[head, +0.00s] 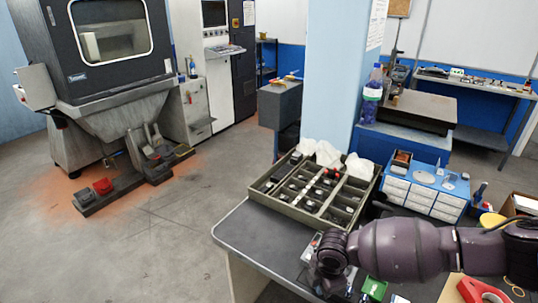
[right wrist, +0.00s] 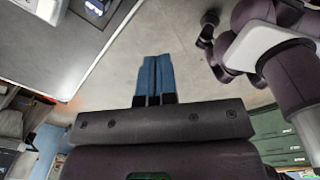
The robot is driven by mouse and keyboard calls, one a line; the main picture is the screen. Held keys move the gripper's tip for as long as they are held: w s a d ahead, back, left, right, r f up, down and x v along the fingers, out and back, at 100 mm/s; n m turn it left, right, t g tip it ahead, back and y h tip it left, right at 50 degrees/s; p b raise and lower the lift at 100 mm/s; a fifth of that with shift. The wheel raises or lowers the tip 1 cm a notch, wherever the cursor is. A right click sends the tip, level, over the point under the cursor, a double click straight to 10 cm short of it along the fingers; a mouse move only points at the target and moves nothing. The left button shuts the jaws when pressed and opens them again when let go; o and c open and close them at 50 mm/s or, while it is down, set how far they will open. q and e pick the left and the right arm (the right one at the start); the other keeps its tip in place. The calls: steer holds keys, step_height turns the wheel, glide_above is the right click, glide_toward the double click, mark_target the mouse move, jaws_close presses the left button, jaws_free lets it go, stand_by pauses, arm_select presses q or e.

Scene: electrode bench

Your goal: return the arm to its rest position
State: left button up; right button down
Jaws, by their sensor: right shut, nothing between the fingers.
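My right arm (head: 405,250) is purple and comes in from the right edge of the head view, reaching over the near part of the grey bench. Its wrist end is at the bench's front, and its fingers are hard to make out there. In the right wrist view my right gripper (right wrist: 154,78) shows two blue fingers lying side by side, shut and empty. Pale floor lies beyond the fingertips. More purple links of mine show at the right of that view. My left gripper is not in view.
The grey bench (head: 250,240) holds a compartment tray (head: 262,189) with small dark parts and white crumpled paper. A blue drawer cabinet (head: 428,172) stands behind my arm. A red triangular object (head: 482,290) and a green box (head: 374,288) lie nearby. Open floor is at left.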

steer(key=w+a+r+m+t+y, duration=0.3)
steer(key=a+r+m+t+y, duration=0.15)
steer(key=a+r, duration=0.3)
steer(key=w+a+r+m+t+y, duration=0.3)
steer(key=a+r+t+y, duration=0.2)
steer(key=a+r, duration=0.25)
steer(key=s+d+f+m+t+h, duration=0.2)
steer(key=d+m, duration=0.1)
steer(key=d, duration=0.3)
steer(key=s+d+f+m+t+h+b, duration=0.1)
steer(key=s+d+f+m+h, duration=0.15)
steer(key=d, duration=0.45)
steer(key=s+d+f+m+t+h, duration=0.1)
steer(key=s+d+f+m+t, duration=0.1)
steer(key=d+m, duration=0.3)
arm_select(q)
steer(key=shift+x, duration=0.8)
arm_select(e)
steer(key=s+d+f+m+g+h, duration=0.1)
steer(key=s+d+f+h, duration=0.1)
steer(key=s+d+f, duration=0.3)
steer(key=s+d+f+m+g+h, duration=0.2)
steer(key=s+d+f, duration=0.4)
steer(key=s, duration=0.6)
step_height(320, 180, down, 2)
steer(key=shift+s+f+h, duration=0.1)
steer(key=shift+s+h, duration=0.05)
steer(key=shift+h, duration=0.15)
